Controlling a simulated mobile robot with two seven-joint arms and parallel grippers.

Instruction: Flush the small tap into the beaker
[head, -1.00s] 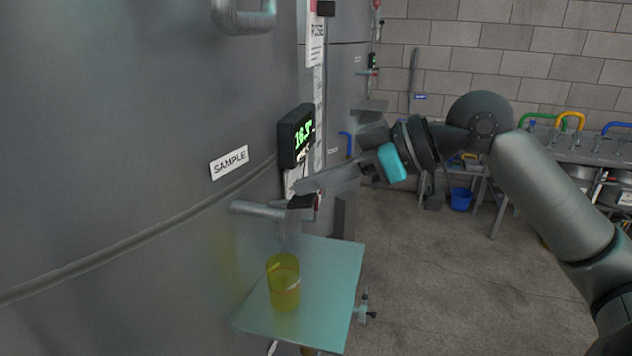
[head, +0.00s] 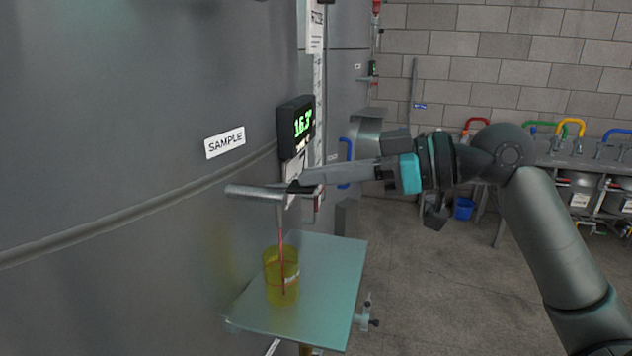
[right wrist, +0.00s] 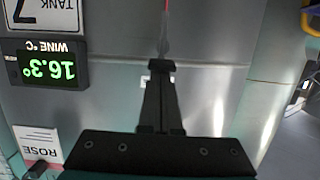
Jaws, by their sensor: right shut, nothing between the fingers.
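The small tap (head: 256,192) sticks out of the tank wall below the SAMPLE label. A thin red stream (head: 281,240) runs from its spout down into the yellow see-through beaker (head: 283,284). The beaker stands upright on a pale green shelf (head: 330,290); its liquid level is hard to tell. My right gripper (head: 300,187) is shut and empty, its fingertips at the dark handle end of the tap; whether they touch it I cannot tell. In the right wrist view, the closed fingers (right wrist: 158,82) point at the spout and red stream (right wrist: 168,6). My left gripper is not in view.
A display (head: 297,126) reading 16.3° is on the tank just above the tap and close to my gripper. A clamp knob (head: 366,318) sits at the shelf's right edge. Open floor lies right of the shelf; a sink bench (head: 590,165) stands at the back.

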